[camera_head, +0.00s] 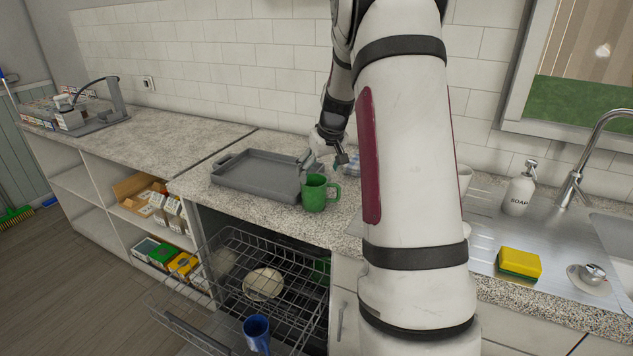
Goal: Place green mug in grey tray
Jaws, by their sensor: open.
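The green mug (314,194) stands upright on the speckled countertop, just right of the front right corner of the grey tray. The grey tray (232,186) lies flat on the counter and looks empty, with raised rims and end handles. My gripper (325,165) is open, just behind and above the green mug, close to its rim. I cannot tell whether a finger touches the mug. My arm hides the counter to the right of the mug.
Below the counter, a pulled-out dishwasher rack (262,284) holds a pale plate, a blue mug (256,332) and another green item. On the right are a white cup (464,178), a soap bottle (519,190), a yellow sponge (518,264) and the sink. The left counter is largely clear.

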